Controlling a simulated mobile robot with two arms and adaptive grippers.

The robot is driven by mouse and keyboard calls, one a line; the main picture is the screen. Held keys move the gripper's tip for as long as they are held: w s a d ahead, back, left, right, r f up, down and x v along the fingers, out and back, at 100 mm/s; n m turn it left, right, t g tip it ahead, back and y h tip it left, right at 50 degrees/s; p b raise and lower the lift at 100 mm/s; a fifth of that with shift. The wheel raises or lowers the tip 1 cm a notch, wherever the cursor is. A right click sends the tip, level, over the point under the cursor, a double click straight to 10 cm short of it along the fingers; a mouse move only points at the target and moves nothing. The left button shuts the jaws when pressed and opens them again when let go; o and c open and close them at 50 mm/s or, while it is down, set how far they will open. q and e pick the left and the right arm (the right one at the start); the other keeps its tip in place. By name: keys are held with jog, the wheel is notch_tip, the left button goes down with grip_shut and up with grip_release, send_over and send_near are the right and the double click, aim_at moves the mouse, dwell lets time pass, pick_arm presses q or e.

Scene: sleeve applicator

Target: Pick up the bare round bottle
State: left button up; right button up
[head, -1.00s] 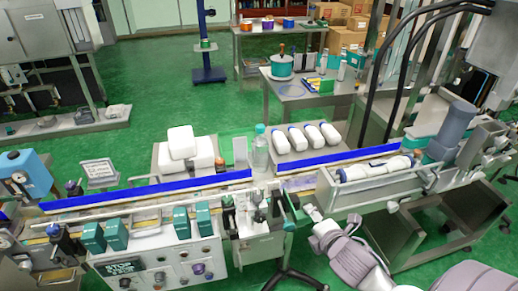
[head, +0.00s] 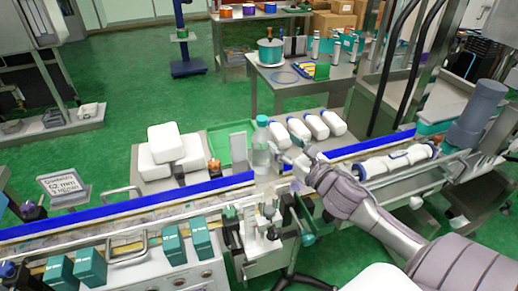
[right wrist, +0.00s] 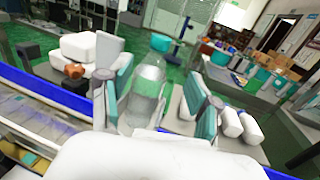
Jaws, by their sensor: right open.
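The bare round bottle (head: 261,148) is clear with a teal cap and stands upright in the gap between the two blue-edged conveyor sections. My right gripper (head: 288,153) is open and just to the right of the bottle in the head view. In the right wrist view the bottle (right wrist: 146,92) stands between the two spread fingers of the gripper (right wrist: 155,100), nearer the left one. I cannot tell whether either finger touches it. The bottle's base is hidden behind the white gripper body there. My left gripper is in neither current view.
White containers (head: 168,148) are stacked left of the bottle. A grey upright plate (head: 239,149) stands close left of the bottle. The blue conveyor rail (head: 150,201) runs along the front.

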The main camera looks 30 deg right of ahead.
aim_at(265, 127)
jog(key=w, duration=0.4)
jog(key=shift+w+d+p, duration=0.1)
jog(key=shift+w+p, duration=0.2)
jog(key=shift+p, duration=0.05)
jog(key=shift+w, duration=0.35)
jog(key=shift+w+r+p, duration=0.15)
jog(key=shift+w+p, duration=0.45)
jog(key=shift+w, duration=0.55)
jog(key=shift+w+a+f, duration=0.1)
jog(key=shift+w, duration=0.55)
jog(key=shift+w+a+f, duration=0.1)
jog(key=shift+w, duration=0.5)
jog(key=shift+w+f+p, duration=0.1)
jog(key=shift+w+p, duration=0.2)
jog(key=shift+s, duration=0.1)
jog(key=shift+c, duration=0.3)
pick_arm(q)
jog(key=r, duration=0.1)
jog(key=s+r, duration=0.1)
jog(key=shift+s+d+r, duration=0.15)
jog(key=shift+r, duration=0.25)
pick_arm(e)
grip_shut()
